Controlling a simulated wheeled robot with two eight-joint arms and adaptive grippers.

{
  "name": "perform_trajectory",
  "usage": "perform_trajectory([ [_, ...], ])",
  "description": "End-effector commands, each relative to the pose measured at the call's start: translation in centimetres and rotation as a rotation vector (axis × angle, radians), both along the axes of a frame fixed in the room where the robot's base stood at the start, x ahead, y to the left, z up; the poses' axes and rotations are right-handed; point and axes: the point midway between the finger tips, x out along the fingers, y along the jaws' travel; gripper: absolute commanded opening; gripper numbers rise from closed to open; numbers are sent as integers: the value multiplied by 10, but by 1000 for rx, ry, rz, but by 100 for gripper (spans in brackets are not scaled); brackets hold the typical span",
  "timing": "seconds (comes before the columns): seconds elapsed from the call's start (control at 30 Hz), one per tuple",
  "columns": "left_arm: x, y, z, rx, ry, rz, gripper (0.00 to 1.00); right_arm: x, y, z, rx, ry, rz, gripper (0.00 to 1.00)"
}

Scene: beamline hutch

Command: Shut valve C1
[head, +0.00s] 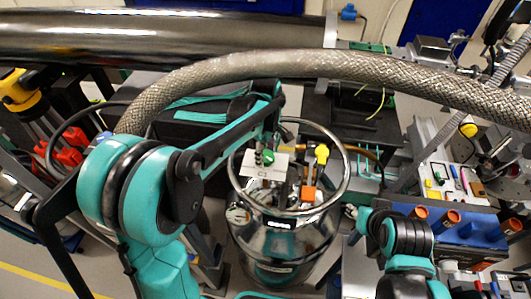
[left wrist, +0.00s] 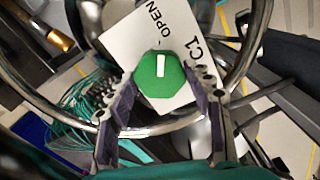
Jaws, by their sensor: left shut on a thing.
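Valve C1 has a green faceted knob (left wrist: 160,78) with a white mark, in front of a white plate (left wrist: 122,45) lettered OPEN and C1. In the left wrist view the mark points up, roughly toward the word OPEN. My left gripper (left wrist: 162,88) has one finger on each side of the knob and is shut on it. In the head view the C1 plate (head: 253,164) stands within the ring on top of a shiny metal vessel (head: 285,243); my left arm reaches it from the left and partly hides the knob. My right gripper is not seen.
A yellow-topped fitting (head: 321,154) and an orange block (head: 308,194) stand close to the right of the plate. The vessel's ring rail (head: 345,180) surrounds them. A blue rack (head: 470,236) is at right.

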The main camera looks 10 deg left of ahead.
Motion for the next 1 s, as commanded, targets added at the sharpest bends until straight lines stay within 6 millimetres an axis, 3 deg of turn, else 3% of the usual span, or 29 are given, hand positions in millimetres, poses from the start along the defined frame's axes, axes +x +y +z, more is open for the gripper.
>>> perform_trajectory([
  [0.27,0,0,0,0,-1,-137,22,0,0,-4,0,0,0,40],
  [1.0,1,0,0,0,-1,-826,22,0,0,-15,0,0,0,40],
])
